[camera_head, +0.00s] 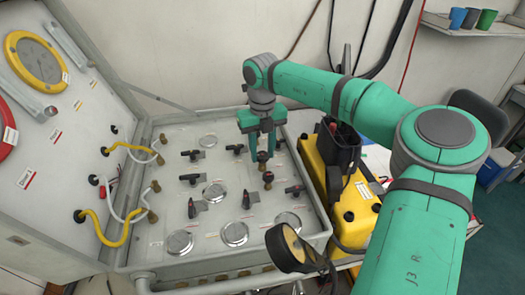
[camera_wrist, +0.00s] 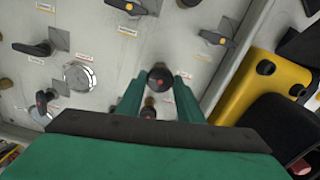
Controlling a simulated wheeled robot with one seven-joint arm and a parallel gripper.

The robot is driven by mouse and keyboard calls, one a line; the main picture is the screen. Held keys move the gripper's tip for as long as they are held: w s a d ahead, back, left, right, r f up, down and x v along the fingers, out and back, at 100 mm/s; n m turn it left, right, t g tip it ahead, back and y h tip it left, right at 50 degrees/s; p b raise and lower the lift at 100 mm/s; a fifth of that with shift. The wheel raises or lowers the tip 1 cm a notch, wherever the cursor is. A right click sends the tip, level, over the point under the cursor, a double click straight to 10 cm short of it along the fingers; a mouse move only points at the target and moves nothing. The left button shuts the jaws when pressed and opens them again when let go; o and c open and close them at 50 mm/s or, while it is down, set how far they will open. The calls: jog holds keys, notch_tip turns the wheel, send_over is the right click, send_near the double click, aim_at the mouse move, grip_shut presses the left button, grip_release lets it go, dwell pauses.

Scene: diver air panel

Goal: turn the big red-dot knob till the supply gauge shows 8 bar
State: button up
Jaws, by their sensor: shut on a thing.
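My gripper (camera_head: 262,155) points down at the panel (camera_head: 165,258), with its two green fingers shut on a dark round knob (camera_head: 263,158). In the wrist view this knob (camera_wrist: 160,78) sits between the fingertips, with a small red mark near its edge. A second dark round knob (camera_head: 267,177) stands just in front of it, clear of the fingers; in the wrist view it (camera_wrist: 148,113) shows a red dot and brass below. A round gauge (camera_wrist: 80,77) lies to the left, also in the head view (camera_head: 214,192). Its needle and reading are too small to tell, and I cannot tell which gauge is the supply one.
Several black lever handles (camera_head: 191,180) and more round gauges (camera_head: 235,233) cover the panel. A yellow case (camera_head: 350,200) stands close on the right. A dark round dial with a tan face (camera_head: 293,243) sticks up at the front edge. Yellow hoses (camera_head: 105,230) hang at the left.

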aim_at(262, 155)
jog(key=shift+w+r, duration=0.1)
jog(key=o, duration=1.1)
jog(key=shift+c, duration=0.2)
notch_tip(262, 155, up, 11)
